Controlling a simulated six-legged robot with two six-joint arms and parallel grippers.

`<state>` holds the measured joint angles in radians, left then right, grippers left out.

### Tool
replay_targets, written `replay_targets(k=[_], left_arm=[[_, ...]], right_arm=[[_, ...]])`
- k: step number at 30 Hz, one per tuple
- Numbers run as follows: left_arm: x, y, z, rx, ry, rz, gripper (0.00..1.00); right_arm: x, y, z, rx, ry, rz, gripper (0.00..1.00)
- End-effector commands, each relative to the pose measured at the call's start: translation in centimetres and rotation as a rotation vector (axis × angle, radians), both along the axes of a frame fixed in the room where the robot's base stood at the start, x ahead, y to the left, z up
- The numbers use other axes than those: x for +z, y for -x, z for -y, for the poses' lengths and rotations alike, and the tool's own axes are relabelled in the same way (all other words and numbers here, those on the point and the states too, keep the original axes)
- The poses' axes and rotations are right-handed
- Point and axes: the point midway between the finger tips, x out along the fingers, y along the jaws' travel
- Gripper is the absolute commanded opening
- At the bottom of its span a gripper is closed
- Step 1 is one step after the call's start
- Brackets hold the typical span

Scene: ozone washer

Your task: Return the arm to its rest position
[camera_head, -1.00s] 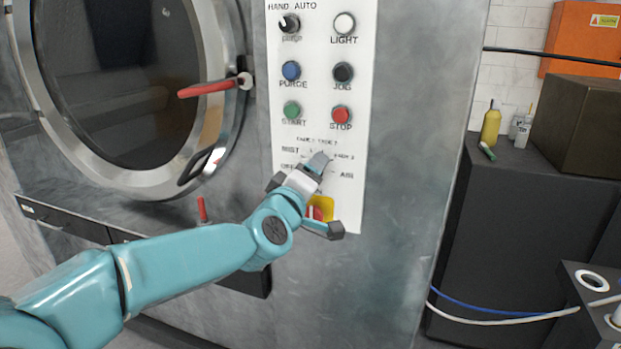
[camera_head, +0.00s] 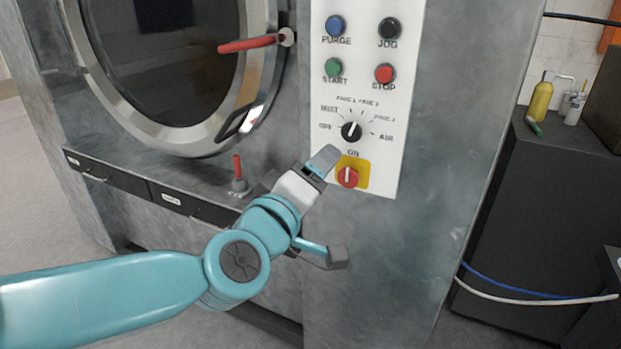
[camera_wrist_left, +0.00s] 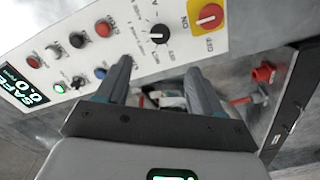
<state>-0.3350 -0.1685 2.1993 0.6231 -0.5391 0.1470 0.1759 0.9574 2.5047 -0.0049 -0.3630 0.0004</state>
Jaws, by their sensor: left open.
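My left arm comes in from the left in the head view, half stretched toward the machine's front. Its left gripper (camera_head: 323,158) is beside the lower left part of the white control panel (camera_head: 393,155), in front of the steel face. In the wrist view its two grey fingers (camera_wrist_left: 160,68) stand apart with nothing between them. The black selector knob (camera_head: 351,131) and the red knob on a yellow plate (camera_head: 348,177) are uncovered, just to the right of the fingertips. Whether the fingers touch the machine cannot be told. The right arm is out of view.
The round door (camera_head: 250,85) with a red handle (camera_head: 247,45) is at upper left. A ledge with a small red lever (camera_head: 238,175) and drawers lies below it. A dark cabinet (camera_head: 545,200) with a yellow bottle (camera_head: 540,100) stands right. Open floor shows at left.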

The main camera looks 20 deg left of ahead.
Motion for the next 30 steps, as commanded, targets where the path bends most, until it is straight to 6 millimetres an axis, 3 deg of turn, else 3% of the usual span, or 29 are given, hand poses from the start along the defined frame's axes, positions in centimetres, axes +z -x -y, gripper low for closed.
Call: replay_targets(k=[6, 19, 22, 23, 26, 29, 30], left_arm=[[0.0, 1.7, 0.0, -0.001, 0.000, 0.000, 0.67], [0.0, 1.7, -0.1, 0.000, 0.000, 0.000, 0.67], [-0.4, 1.2, -0.8, 0.020, -0.004, -0.020, 0.67], [-1.1, 0.8, -1.0, 0.027, -0.010, -0.041, 0.67], [-5.9, -1.5, -1.4, 0.050, -0.043, -0.165, 0.67], [-13.8, -3.3, -1.6, 0.051, -0.103, -0.347, 0.67], [-17.2, -3.6, -1.6, 0.042, -0.130, -0.424, 0.67]], right_arm=[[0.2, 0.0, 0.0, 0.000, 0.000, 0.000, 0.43], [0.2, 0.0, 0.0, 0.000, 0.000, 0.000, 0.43], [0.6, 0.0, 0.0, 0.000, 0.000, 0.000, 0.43], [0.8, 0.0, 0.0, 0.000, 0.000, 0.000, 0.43], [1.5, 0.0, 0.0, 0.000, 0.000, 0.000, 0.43], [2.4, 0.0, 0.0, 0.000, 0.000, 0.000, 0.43], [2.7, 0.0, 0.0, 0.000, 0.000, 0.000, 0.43]])
